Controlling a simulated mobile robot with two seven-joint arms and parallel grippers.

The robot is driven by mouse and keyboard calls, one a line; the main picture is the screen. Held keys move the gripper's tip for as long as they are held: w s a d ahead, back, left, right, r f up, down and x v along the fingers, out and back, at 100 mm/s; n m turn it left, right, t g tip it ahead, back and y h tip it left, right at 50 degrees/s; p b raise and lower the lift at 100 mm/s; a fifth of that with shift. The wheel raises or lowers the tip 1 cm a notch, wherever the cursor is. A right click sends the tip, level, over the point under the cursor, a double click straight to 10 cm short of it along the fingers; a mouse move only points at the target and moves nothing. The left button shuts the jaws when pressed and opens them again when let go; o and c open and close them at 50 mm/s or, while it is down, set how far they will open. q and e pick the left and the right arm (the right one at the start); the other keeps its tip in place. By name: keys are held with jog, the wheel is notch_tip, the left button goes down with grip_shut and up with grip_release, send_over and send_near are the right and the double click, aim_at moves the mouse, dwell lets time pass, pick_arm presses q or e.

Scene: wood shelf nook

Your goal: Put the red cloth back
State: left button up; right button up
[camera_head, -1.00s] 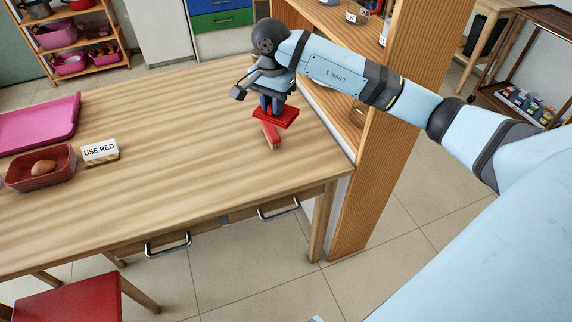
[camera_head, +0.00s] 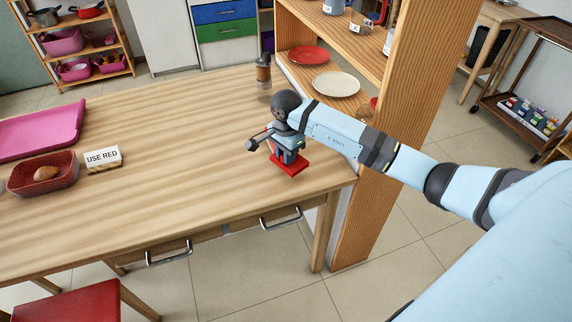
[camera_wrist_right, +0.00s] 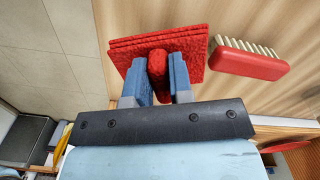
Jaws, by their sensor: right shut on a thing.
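The folded red cloth (camera_head: 291,168) is in my right gripper (camera_head: 287,154), near the table's right front edge. In the right wrist view the gripper (camera_wrist_right: 158,85) is shut, its blue fingers pinching a raised fold of the cloth (camera_wrist_right: 195,52). The cloth hangs flat across the fingertips; I cannot tell how high it is above the table. A red brush with pale bristles (camera_wrist_right: 248,62) lies on the table to the right of the cloth in the wrist view; in the head view it is hidden. My left gripper is not in view.
A wooden shelf (camera_head: 375,170) stands against the table's right side, holding a red plate (camera_head: 309,54) and a white plate (camera_head: 336,84). A "USE RED" sign (camera_head: 103,158), red basket (camera_head: 60,184) and pink tray (camera_head: 40,128) are left. The table's middle is clear.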

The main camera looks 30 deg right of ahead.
notch_tip(320, 180, down, 4)
jog(key=shift+f, duration=0.1)
jog(key=shift+f, duration=0.15)
jog(key=o, duration=0.8)
